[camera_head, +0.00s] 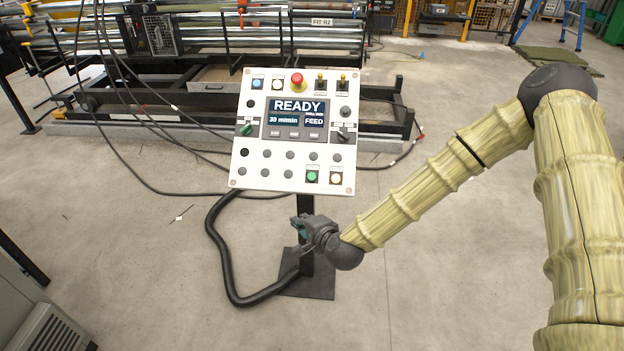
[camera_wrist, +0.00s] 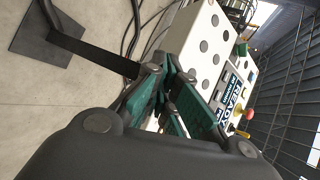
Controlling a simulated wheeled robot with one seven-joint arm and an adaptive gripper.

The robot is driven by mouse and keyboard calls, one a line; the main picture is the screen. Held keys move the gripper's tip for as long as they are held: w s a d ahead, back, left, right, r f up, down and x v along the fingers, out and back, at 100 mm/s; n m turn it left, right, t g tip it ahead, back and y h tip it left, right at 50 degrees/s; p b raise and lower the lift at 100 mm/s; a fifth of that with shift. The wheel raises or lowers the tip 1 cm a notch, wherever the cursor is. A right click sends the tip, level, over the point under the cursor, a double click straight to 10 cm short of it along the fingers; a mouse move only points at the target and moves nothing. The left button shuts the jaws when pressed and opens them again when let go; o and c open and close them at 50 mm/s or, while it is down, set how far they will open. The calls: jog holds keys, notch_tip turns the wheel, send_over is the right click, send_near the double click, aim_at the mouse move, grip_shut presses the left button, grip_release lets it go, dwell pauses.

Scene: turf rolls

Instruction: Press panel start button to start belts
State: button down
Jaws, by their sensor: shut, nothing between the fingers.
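The white control panel (camera_head: 262,172) stands on a dark post (camera_head: 306,265), its screen reading READY, 30 m/min and FEED. A green push button (camera_head: 312,177) sits in its bottom row, right of centre, with a pale button (camera_head: 336,178) just right of it. My gripper (camera_head: 299,226) is shut and empty, below the panel's lower edge and close to the post, apart from the green button. In the wrist view the closed green-padded fingers (camera_wrist: 168,72) overlap the tilted panel (camera_wrist: 184,42). They hide part of its face, and I cannot make out the green button there.
A red emergency stop (camera_head: 297,81) sits at the panel's top. A thick black cable (camera_head: 222,255) loops left of the post. Conveyor machinery (camera_head: 190,85) stands behind the panel. A grey cabinet (camera_head: 40,315) is at the lower left.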

aim_at(308, 176)
jog(key=w+d+r+m+t, duration=0.1)
jog(key=w+r+m+t, duration=0.2)
jog(key=w+r, duration=0.6)
notch_tip(308, 176, up, 2)
jog(key=shift+d+r+m+b, duration=0.1)
jog(key=shift+d+m+b, duration=0.35)
jog(key=shift+m, duration=0.25)
jog(key=shift+w+d+f+b, duration=0.25)
jog(key=shift+w+f+b, duration=0.9)
jog(key=shift+w+f, duration=0.4)
jog(key=shift+w+d+f+b, duration=0.2)
jog(key=shift+w+f+b, duration=1)
jog(key=shift+f, duration=0.65)
jog(key=shift+f, duration=0.15)
jog(key=shift+w+f+b, duration=0.15)
jog(key=shift+w+b, duration=0.1)
jog(key=shift+b, duration=0.15)
jog(key=shift+w+d+f+b, duration=0.1)
jog(key=shift+w+f+b, duration=0.2)
jog(key=shift+f+b, duration=0.1)
jog(key=shift+s+r, duration=0.1)
jog(key=shift+r, duration=0.1)
jog(key=shift+s+r+p, duration=0.3)
jog(key=shift+s+r, duration=0.15)
jog(key=shift+r, duration=0.05)
